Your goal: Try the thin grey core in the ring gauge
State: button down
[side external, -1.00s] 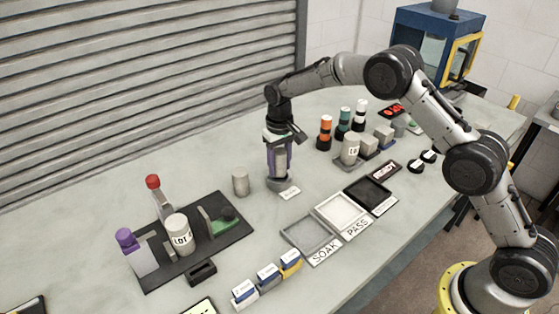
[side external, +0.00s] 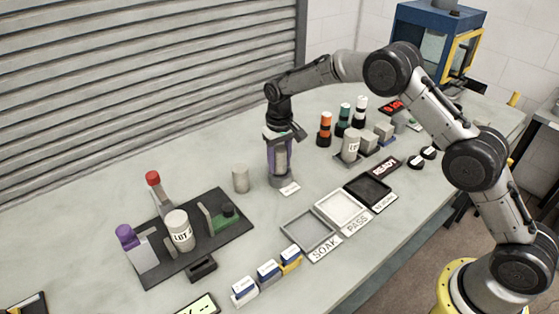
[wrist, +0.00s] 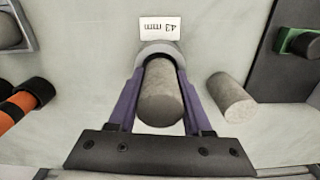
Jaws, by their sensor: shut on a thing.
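My gripper (wrist: 159,75) is shut on a grey cylindrical core (wrist: 161,95), its purple fingers on either side of it. In the side external view my gripper (side external: 280,160) points straight down and the core stands upright between its fingers. The grey ring gauge (wrist: 157,47) is at the core's lower end, beside a white card reading "43 mm" (wrist: 160,27). The core's lower end is hidden, so I cannot tell how far it sits inside the ring.
Another grey core (side external: 240,178) stands close to the left of the gauge. A dark board (side external: 240,228) with several containers lies further left. The SOAK tray (side external: 308,236) and PASS tray (side external: 341,207) are in front.

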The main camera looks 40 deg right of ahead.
jog(key=shift+f, duration=0.45)
dwell(0.4)
jog(key=shift+c, duration=1.2)
grip_release()
jog(key=shift+f, duration=0.1)
notch_tip(320, 180, up, 14)
jog(key=shift+r, duration=0.1)
